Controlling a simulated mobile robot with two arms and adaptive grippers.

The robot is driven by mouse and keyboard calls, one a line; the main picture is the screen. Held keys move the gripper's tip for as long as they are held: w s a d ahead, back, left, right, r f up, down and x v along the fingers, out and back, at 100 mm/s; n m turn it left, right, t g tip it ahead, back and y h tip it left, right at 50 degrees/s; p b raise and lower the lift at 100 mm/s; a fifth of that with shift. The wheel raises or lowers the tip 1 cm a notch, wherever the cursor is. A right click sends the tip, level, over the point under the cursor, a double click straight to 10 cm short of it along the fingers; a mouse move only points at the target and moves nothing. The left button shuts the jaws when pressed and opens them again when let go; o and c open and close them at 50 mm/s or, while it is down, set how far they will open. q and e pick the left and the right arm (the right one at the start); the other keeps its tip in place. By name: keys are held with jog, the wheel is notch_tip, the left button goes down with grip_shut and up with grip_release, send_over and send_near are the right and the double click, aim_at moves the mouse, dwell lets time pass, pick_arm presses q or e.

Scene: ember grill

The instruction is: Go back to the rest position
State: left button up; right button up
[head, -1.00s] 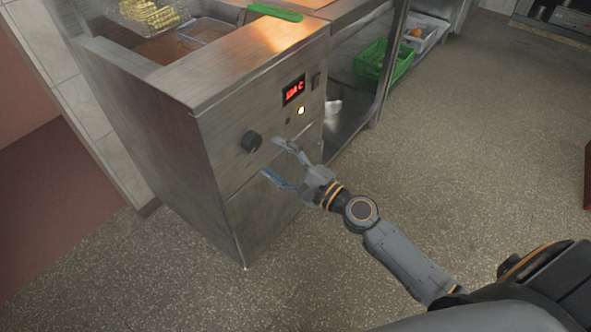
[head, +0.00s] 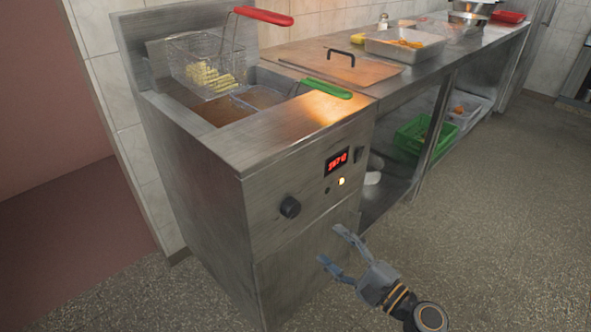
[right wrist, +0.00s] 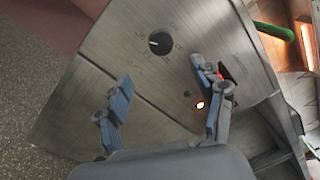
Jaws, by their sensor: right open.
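My right gripper (head: 336,250) is open and empty in front of the fryer's steel front panel, below and to the right of the black knob (head: 290,207). In the right wrist view its two fingers (right wrist: 166,108) are spread apart, with the knob (right wrist: 159,41) beyond them and a gap to the panel. The fryer (head: 215,190) has a lit red display (head: 336,160) and a small glowing lamp (head: 341,181). My left gripper is not in view.
A wire basket (head: 195,62) with a red handle (head: 263,16) holds fries above the fryer. A green handle (head: 325,88) sticks out over its front edge. A steel counter (head: 420,65) runs right, with a green crate (head: 420,135) beneath. Open speckled floor (head: 500,210) lies right.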

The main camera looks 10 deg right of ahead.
jog(key=shift+f, duration=0.1)
